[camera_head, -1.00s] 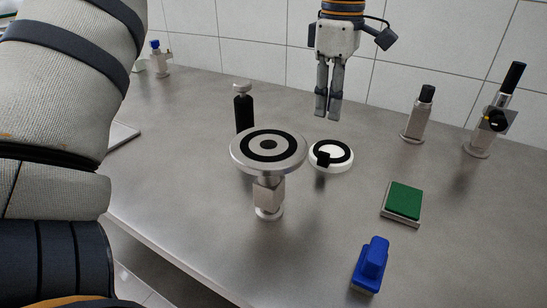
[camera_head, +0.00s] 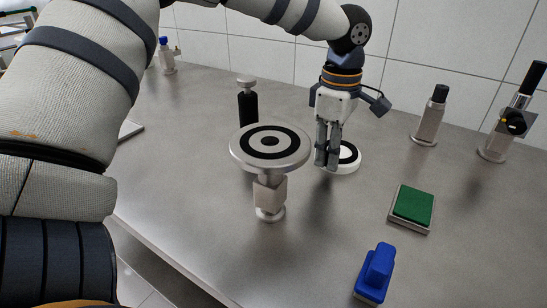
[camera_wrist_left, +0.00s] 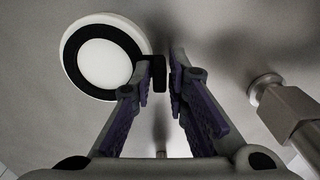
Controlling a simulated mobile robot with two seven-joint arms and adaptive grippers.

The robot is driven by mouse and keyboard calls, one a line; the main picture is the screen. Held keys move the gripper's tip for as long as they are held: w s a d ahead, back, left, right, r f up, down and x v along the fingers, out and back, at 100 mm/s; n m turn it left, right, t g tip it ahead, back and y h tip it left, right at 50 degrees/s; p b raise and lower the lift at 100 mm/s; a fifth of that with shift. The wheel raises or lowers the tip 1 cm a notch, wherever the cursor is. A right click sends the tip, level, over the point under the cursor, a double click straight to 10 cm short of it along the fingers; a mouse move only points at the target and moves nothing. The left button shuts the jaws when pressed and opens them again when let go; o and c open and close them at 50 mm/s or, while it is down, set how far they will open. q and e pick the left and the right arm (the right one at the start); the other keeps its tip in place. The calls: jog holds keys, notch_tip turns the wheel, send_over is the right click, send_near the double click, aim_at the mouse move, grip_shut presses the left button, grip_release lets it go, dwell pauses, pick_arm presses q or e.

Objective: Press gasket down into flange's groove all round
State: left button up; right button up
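The flange appears to be the round metal disc (camera_head: 236,150) on a short stand. A flat black ring (camera_head: 248,146) shows on its top; I cannot tell whether it is the groove or a seated ring. Right of it, the black gasket with a small tab rests on a white round base (camera_head: 345,169). In the left wrist view the gasket (camera_wrist_left: 70,50) circles the white centre, and its tab (camera_wrist_left: 158,73) lies between the fingertips. My left gripper (camera_head: 328,160) points down beside the base, fingers slightly apart, partly hiding the gasket. My right gripper is out of view.
A black-handled tool (camera_head: 247,105) stands behind the flange. A green pad (camera_head: 413,205) and a blue block (camera_head: 376,272) lie at front right. A black-capped metal cylinder (camera_head: 430,117) and a metal fixture (camera_head: 505,120) stand at right rear. The front middle table is clear.

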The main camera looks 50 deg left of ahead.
pick_arm(q)
grip_shut()
jog(key=shift+r, duration=0.1)
jog(key=shift+r+p, duration=0.6)
jog(key=shift+r, duration=2.3)
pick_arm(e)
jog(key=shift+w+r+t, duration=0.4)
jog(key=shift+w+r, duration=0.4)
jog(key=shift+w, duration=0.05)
